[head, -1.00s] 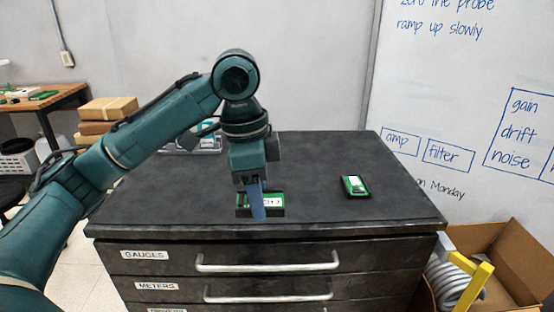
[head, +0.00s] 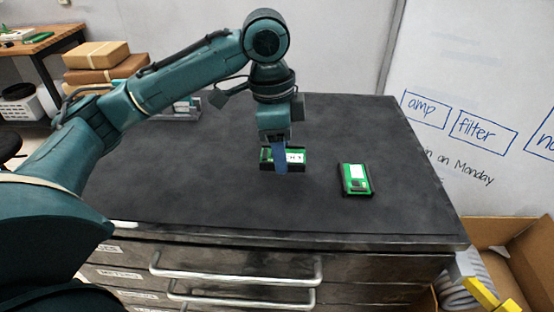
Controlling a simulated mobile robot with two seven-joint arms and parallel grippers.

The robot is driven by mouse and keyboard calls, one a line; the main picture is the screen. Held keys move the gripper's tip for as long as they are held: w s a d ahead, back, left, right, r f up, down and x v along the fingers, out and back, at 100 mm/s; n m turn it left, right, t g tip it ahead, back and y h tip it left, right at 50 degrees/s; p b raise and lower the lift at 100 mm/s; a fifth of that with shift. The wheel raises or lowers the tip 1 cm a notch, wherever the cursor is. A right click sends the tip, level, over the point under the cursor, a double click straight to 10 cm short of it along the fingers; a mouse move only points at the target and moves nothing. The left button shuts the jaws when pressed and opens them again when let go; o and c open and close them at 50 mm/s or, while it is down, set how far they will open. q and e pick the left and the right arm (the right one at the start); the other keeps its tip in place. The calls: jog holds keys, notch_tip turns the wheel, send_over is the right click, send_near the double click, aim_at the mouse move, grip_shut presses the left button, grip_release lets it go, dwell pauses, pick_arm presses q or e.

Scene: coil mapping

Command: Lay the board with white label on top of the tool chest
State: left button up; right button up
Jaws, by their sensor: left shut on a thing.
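My left gripper (head: 281,160) is shut on a small green board (head: 297,158) with a white label bearing dark marks and a black edge. A blue finger covers the board's middle. The board is over the dark top of the tool chest (head: 220,200); I cannot tell whether it touches the top. A second green board (head: 356,180) in a black frame, with a white patch, lies on the chest top to the right. My right gripper is not in view.
Drawers with metal handles (head: 235,277) face the front. A clear tray (head: 178,110) stands at the chest's back left, partly behind my arm. A cardboard box (head: 520,245) with coiled hose is at the right. The front and middle of the chest top are clear.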

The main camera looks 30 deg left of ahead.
aim_at(281, 180)
pick_arm(q)
jog(key=shift+f, duration=2.4)
jog(key=o, duration=1)
jog(key=shift+f, duration=0.1)
jog(key=shift+c, duration=0.2)
jog(key=shift+w, duration=0.1)
jog(key=r, duration=0.4)
jog(key=a+r, duration=0.1)
jog(key=r, duration=0.7)
jog(key=shift+s+a+r+p, duration=0.15)
jog(key=shift+s+p, duration=0.15)
jog(key=shift+s, duration=0.05)
